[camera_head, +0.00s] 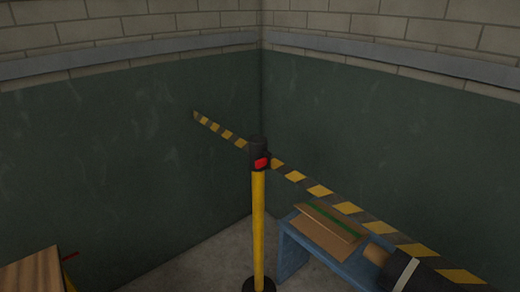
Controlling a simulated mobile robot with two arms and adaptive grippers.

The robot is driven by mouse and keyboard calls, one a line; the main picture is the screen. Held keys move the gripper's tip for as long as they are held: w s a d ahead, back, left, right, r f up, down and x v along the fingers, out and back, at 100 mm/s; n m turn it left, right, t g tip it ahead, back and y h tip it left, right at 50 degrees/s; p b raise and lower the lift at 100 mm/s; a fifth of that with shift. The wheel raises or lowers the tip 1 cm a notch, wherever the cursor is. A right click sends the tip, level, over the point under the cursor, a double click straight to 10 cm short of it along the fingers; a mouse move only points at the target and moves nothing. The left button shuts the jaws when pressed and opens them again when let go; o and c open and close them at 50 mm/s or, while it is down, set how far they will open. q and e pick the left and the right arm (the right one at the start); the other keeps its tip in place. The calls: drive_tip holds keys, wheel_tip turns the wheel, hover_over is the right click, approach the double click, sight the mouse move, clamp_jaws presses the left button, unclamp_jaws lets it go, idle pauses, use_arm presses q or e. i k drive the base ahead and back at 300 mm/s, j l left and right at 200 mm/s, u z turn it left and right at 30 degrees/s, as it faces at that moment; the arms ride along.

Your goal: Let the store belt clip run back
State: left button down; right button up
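A yellow barrier post (258,225) stands on a dark round base near the wall corner. Its black head (258,151) carries a red part (262,162) on the front. A black and yellow striped belt (345,207) runs from the head toward the lower right, passing in front of a blue bench. Another striped stretch (220,130) runs from the head to the left, ending at or near the green wall. The store belt clip cannot be made out, and the right belt's far end is not clearly visible.
The blue bench (292,250) at lower right bears cardboard pieces (325,235). A dark cylinder with a pale band (398,272) is at lower right; I cannot tell what it is. A wooden top (32,275) is at lower left. Grey floor shows around the post.

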sight(265, 161)
drive_tip(key=i+j, duration=0.2)
drive_tip(key=i, duration=0.3)
drive_tip(key=i+j, duration=0.25)
drive_tip(key=i, duration=0.25)
drive_tip(key=i+j, duration=0.2)
drive_tip(key=i, duration=0.3)
